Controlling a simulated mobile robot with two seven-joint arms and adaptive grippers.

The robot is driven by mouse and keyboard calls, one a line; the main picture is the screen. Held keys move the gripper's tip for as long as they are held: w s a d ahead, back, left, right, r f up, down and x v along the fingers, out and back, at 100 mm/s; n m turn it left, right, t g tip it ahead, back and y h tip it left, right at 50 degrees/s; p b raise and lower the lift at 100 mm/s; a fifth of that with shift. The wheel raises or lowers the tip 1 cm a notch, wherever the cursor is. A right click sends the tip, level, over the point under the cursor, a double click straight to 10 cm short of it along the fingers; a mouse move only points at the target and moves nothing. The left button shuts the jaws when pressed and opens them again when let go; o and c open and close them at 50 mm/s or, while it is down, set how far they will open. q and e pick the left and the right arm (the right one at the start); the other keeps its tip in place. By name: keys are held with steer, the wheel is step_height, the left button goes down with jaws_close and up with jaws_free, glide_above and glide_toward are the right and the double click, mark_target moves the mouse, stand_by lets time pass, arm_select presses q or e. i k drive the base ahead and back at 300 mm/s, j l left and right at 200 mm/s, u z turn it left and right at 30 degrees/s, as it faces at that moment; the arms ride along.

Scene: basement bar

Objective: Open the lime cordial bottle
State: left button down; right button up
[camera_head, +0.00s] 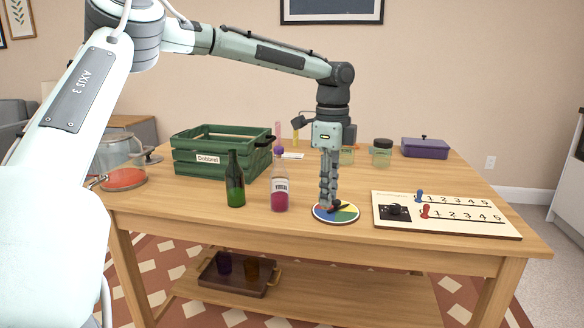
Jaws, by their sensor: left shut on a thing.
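A dark green glass bottle (235,182) with green liquid stands upright at the table's middle left; it looks like the lime cordial. I cannot tell whether its narrow dark top is capped. A clear bottle (280,190) with pink-red liquid, a white label and a purple top stands right of it. My left gripper (327,205) points down, to the right of both bottles and apart from them. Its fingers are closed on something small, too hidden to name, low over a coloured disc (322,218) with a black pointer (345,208). My right gripper is not in view.
A green crate (192,168) stands behind the bottles. A numbered board (470,226) lies at the right. A purple box (425,149) and small jars (381,155) stand at the back. The front table strip is clear.

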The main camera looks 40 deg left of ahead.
mark_target(235, 176)
steer(key=i+j, duration=0.15)
steer(key=j, duration=0.2)
steer(key=i+j, duration=0.15)
steer(key=j, duration=0.15)
steer(key=i+j, duration=0.2)
steer(key=j, duration=0.15)
steer(key=i+j, duration=0.15)
steer(key=j, duration=0.2)
steer(key=i+j, duration=0.15)
steer(key=j, duration=0.2)
